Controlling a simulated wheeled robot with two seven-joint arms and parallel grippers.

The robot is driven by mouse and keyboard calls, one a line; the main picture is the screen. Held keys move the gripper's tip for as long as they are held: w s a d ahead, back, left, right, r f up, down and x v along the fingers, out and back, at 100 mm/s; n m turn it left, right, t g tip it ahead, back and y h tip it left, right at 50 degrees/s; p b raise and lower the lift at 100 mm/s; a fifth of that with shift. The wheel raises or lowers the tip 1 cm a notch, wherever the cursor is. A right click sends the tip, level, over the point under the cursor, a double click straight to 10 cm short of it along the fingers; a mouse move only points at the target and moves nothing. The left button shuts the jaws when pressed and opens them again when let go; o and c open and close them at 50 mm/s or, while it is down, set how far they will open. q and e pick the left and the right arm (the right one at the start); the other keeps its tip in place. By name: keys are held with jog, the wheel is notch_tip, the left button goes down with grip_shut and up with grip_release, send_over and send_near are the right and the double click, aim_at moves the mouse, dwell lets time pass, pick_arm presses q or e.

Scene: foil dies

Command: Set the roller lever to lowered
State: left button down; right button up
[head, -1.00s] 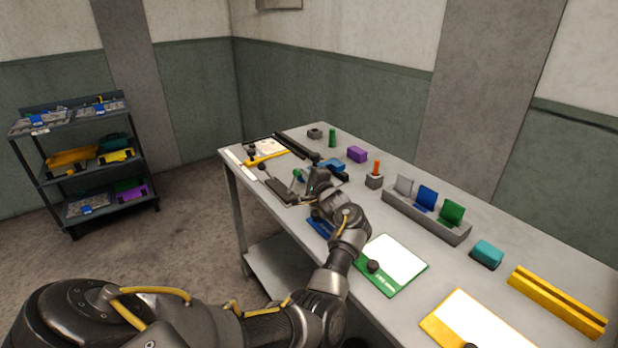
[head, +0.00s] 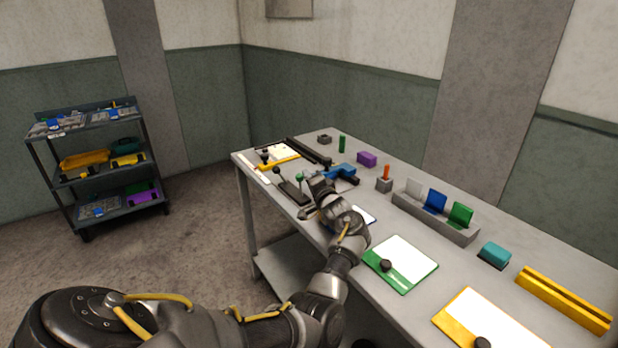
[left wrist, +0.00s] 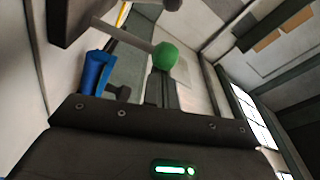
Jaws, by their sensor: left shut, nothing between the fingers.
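The roller lever shows as a green ball knob (head: 299,177) near the table's far left end. In the left wrist view the green knob (left wrist: 166,57) sits at the end of a pale rod. I cannot tell the lever's exact angle. My left gripper (head: 308,212) is shut and empty, close beside the knob on its near right side, with no visible hold on it. Its fingertips are hard to make out. A blue device (head: 341,171) stands just behind the gripper, and it also shows in the left wrist view (left wrist: 93,80). My right gripper is not in view.
A yellow-edged board (head: 278,157) and a black bar (head: 308,151) lie at the table's far end. A grey slotted holder (head: 433,217) holds several coloured plates. A green board (head: 400,263) lies in front. A loaded shelf cart (head: 97,170) stands left.

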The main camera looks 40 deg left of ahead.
aim_at(298, 175)
pick_arm(q)
jog(key=s+n, duration=0.1)
jog(key=n, duration=0.1)
jog(key=shift+s+a+r+n+y+p, duration=0.2)
jog(key=shift+s+n+y+p, duration=0.2)
jog(key=shift+s+f+n+p, duration=0.1)
jog(key=shift+s+n+p, duration=0.2)
jog(key=shift+n, duration=0.2)
jog(key=shift+s+a, duration=0.15)
jog(key=shift+s, duration=0.15)
jog(key=shift+s+a+f+p, duration=0.1)
jog(key=shift+s+p, duration=0.1)
jog(key=shift+p, duration=0.15)
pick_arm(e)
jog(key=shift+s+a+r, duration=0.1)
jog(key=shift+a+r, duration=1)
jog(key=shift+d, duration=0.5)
